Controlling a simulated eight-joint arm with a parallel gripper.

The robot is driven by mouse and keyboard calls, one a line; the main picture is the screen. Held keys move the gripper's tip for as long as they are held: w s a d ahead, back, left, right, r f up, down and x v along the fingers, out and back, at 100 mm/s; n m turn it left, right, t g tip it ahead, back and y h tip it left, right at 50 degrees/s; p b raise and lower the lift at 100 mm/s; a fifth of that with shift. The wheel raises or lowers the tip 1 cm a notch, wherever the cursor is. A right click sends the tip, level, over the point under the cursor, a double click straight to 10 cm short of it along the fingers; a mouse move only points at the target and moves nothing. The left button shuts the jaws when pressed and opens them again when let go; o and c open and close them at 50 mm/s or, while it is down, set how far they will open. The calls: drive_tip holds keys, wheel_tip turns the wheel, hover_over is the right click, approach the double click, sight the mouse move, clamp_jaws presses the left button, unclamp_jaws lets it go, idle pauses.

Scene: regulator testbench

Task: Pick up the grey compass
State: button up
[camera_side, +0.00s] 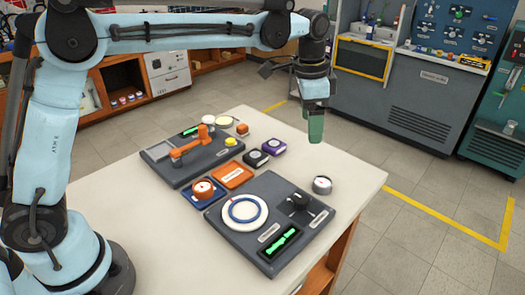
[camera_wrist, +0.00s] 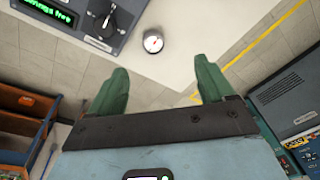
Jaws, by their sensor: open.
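A small round grey compass (camera_side: 322,184) with a pale dial stands on the white table, right of the front dark board. It also shows in the wrist view (camera_wrist: 153,41), near the top middle, between the lines of my two fingers but beyond their tips. My gripper (camera_side: 316,138) has green fingers and hangs above the far right edge of the table, higher than the compass and apart from it. In the wrist view the green fingers (camera_wrist: 160,78) are spread wide, with nothing between them.
The front dark board (camera_side: 270,215) carries a white ring dial, a black knob and a green display. A rear board (camera_side: 185,155) holds a small orange arm model. Small orange, black and purple boxes stand between. The table (camera_side: 345,205) is bare around the compass.

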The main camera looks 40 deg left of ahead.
drive_tip(key=w+d+f+m+g, duration=0.1)
drive_tip(key=w+d+f+m, duration=0.1)
drive_tip(key=w+d+f, duration=0.15)
hover_over(322, 181)
drive_tip(key=f, duration=0.8)
drive_tip(key=shift+w+d, duration=0.15)
drive_tip(key=shift+w, duration=0.1)
drive_tip(key=shift+s+a+f, duration=0.1)
drive_tip(key=shift+s+f, duration=0.05)
drive_tip(key=shift+f, duration=1.15)
drive_tip(key=shift+s+a+f, duration=0.1)
drive_tip(key=shift+f, duration=1.2)
drive_tip(key=shift+c, duration=0.2)
drive_tip(key=c, duration=1.1)
